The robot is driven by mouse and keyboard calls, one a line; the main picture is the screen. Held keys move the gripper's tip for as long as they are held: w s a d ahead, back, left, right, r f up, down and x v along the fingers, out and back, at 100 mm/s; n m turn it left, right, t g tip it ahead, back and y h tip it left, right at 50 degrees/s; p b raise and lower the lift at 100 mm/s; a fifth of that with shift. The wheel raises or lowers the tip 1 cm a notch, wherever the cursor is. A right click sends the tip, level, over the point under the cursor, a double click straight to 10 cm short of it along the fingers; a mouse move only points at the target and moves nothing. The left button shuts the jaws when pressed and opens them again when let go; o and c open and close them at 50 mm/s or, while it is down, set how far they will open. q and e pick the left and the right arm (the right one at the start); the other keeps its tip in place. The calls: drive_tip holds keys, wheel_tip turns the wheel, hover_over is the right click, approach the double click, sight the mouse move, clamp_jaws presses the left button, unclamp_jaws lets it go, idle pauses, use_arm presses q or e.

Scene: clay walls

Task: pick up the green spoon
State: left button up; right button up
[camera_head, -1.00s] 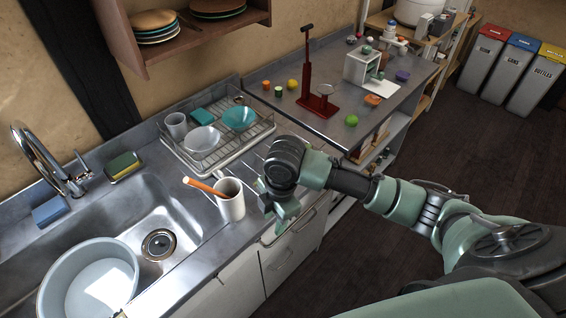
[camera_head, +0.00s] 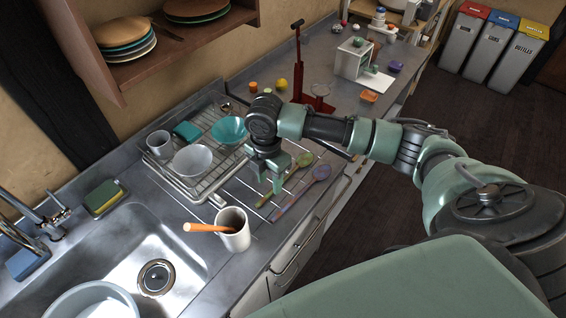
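The green spoon (camera_head: 304,160) lies on the wire rack on the counter, its bowl toward the upper right and its handle running down to the left. A purple spoon (camera_head: 321,172) lies beside it, roughly parallel. My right gripper (camera_head: 276,183) points down just left of the green spoon's bowl, over the rack near the handle. Its fingers look apart with nothing held between them. The gripper hides part of the rack, and I cannot tell its exact height above the spoon. My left gripper is not in view.
A white mug (camera_head: 233,230) holding an orange-handled utensil stands in front of the rack. A dish drainer (camera_head: 205,184) with bowls and a cup is to the left. The sink (camera_head: 130,262) is at lower left. A red stand (camera_head: 299,75) stands behind my arm.

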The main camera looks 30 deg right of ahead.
sight(267, 194)
drive_tip(key=shift+a+f+p, duration=0.15)
drive_tip(key=shift+f+p, duration=0.1)
drive_tip(key=shift+f, duration=0.3)
drive_tip(key=shift+a+f+p, duration=0.15)
drive_tip(key=shift+f+p, duration=0.05)
drive_tip(key=shift+f, duration=0.3)
wheel_tip(267, 194, down, 2)
drive_tip(key=shift+w+a+f, duration=0.1)
drive_tip(key=shift+w+f, duration=0.05)
drive_tip(key=shift+f, duration=0.1)
drive_tip(key=shift+w+f, duration=0.1)
drive_tip(key=shift+f, duration=0.15)
drive_tip(key=c, duration=0.7)
clamp_jaws()
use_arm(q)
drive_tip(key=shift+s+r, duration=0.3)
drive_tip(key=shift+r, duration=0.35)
